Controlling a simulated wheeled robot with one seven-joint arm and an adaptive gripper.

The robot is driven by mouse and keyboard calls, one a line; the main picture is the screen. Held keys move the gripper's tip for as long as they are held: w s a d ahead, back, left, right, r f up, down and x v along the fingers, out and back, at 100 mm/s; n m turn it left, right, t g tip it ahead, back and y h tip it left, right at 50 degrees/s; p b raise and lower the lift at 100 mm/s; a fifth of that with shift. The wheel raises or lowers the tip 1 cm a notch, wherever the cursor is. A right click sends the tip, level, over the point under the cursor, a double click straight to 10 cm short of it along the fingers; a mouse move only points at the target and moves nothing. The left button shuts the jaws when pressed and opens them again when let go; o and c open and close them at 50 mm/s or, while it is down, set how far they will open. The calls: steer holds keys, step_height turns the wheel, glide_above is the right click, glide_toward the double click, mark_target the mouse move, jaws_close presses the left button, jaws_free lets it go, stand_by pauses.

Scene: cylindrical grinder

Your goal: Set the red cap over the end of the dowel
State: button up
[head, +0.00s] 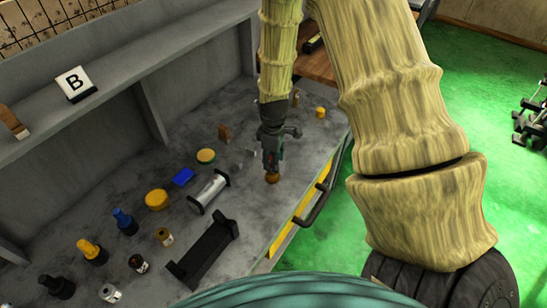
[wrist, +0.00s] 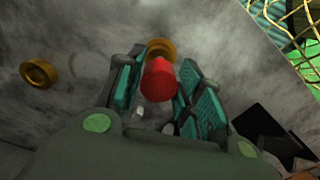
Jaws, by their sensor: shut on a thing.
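The red cap (wrist: 158,80) sits between the two teal-padded fingers of my gripper (wrist: 157,92) in the wrist view, its rounded end facing the camera. My gripper is shut on it. In the head view my gripper (head: 272,155) points down at the bench, with a small patch of red between its fingers. A brass-coloured round piece (head: 272,177) sits directly below the fingertips; it also shows just beyond the cap in the wrist view (wrist: 160,47). I cannot make out the dowel; the cap and fingers hide what lies between cap and brass piece.
Another brass ring (wrist: 38,72) lies apart at left in the wrist view. A black handle (head: 320,195) runs along the bench's front edge.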

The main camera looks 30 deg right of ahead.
steer(key=shift+f+b, duration=0.45)
steer(key=shift+f, duration=0.95)
steer(key=shift+f, duration=0.15)
steer(key=o, duration=0.9)
steer(key=shift+r, duration=6)
steer(key=shift+s, duration=0.1)
